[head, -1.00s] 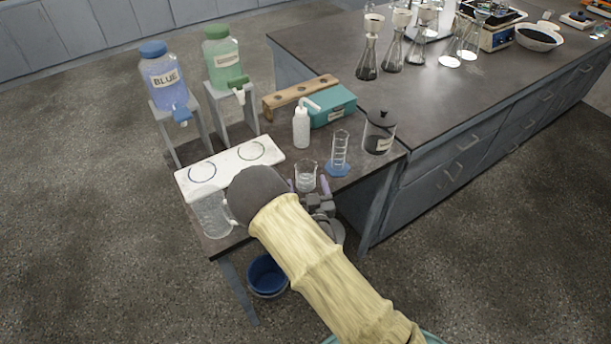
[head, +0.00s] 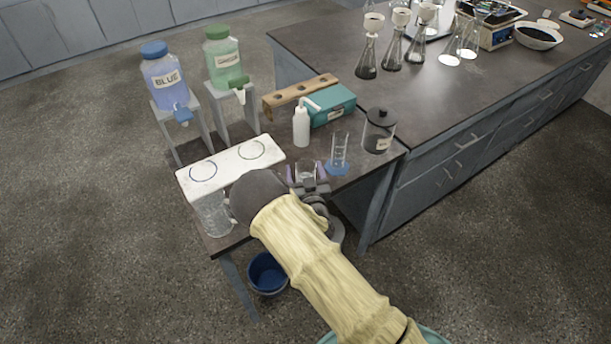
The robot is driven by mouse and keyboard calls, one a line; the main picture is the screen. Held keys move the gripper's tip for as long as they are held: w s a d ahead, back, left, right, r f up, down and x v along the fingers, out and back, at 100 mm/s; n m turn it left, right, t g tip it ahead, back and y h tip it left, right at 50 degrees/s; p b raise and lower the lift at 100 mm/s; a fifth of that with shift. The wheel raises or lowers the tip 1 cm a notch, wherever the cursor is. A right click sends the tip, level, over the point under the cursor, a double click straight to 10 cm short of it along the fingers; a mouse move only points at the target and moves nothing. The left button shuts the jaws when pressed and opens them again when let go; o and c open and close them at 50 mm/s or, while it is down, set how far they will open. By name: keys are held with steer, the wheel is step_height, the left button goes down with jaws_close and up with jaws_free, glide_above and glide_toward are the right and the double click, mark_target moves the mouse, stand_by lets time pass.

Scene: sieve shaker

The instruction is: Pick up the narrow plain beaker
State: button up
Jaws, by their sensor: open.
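A small clear glass beaker (head: 306,169), which looks like the narrow plain one, stands on the low table beside the graduated cylinder (head: 338,158) with the blue base. My gripper (head: 307,176) is open, with its purple-tipped fingers one on each side of this beaker. The gripper body hides the beaker's lower part, and I cannot tell whether the fingers touch it. A wider clear beaker or jug (head: 211,213) stands at the table's left front, partly hidden by my arm.
A white board with two rings (head: 222,170) lies left of my gripper. A white wash bottle (head: 301,127), a teal box (head: 333,104) and a dark-lidded jar (head: 379,132) stand behind. A blue bucket (head: 268,272) is on the floor below.

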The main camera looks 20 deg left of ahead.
steer(key=shift+c, duration=0.4)
steer(key=c, duration=1)
steer(key=shift+c, duration=0.2)
steer(key=b+v, duration=0.3)
steer(key=v, duration=1.5)
steer(key=shift+r, duration=0.1)
stand_by(0.4)
